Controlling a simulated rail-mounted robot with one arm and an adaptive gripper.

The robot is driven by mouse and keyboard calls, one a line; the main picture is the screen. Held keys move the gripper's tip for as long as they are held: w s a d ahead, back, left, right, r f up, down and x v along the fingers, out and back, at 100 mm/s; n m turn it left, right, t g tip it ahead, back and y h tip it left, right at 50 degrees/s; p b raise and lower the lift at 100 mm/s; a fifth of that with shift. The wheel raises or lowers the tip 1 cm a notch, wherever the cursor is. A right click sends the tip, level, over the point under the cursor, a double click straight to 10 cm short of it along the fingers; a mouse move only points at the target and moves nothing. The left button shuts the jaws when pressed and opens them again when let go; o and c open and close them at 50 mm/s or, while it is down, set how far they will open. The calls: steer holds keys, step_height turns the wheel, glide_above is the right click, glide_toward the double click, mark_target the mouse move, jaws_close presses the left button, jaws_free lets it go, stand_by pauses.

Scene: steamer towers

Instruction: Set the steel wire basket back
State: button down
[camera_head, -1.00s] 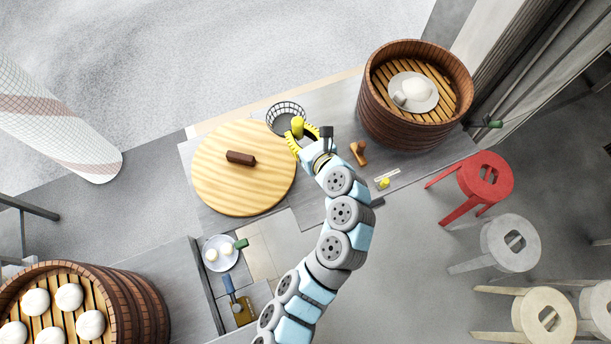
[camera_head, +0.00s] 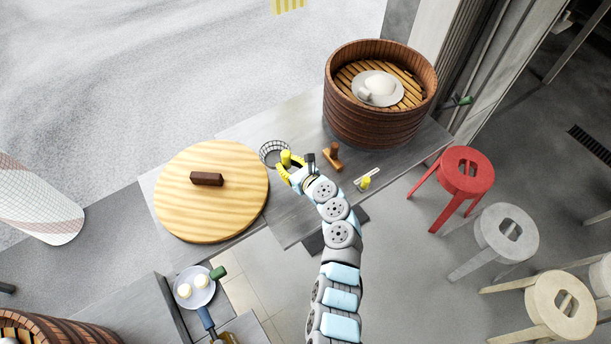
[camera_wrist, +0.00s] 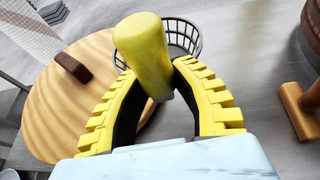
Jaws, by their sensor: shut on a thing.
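The steel wire basket (camera_head: 271,149) is a round, dark mesh bowl with a thick yellow handle (camera_head: 286,158). In the head view it is over the grey counter, just right of the round wooden lid (camera_head: 176,205). My gripper (camera_head: 290,168) has its yellow fingers closed around the handle. In the wrist view the handle (camera_wrist: 143,45) stands between the fingers of my gripper (camera_wrist: 155,78), and the basket (camera_wrist: 187,36) shows behind it, partly hidden. I cannot tell whether the basket touches the counter.
A large bamboo steamer (camera_head: 375,125) holding a plate stands right of the basket. A small brown wooden tool (camera_head: 333,158) and a yellow-ended item (camera_head: 366,183) lie nearby. A plate (camera_head: 194,287) is at lower left. Stools, including a red one (camera_head: 466,172), stand right.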

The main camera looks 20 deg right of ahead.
steer(key=d+f+m+h+b, duration=0.1)
steer(key=d+f+b, duration=0.1)
steer(key=d+f, duration=0.4)
steer(key=shift+s+d, duration=0.15)
steer(key=shift+s, duration=0.1)
steer(key=shift+f, duration=0.1)
steer(key=shift+f+b, duration=2.45)
steer(key=shift+f, duration=0.5)
steer(key=shift+f+b, duration=0.5)
steer(key=shift+f, duration=0.05)
steer(key=c, duration=0.8)
jaws_free()
steer(key=shift+s, duration=0.1)
steer(key=shift+a+v, duration=0.2)
steer(key=shift+v, duration=5.75)
steer(key=shift+f, duration=0.1)
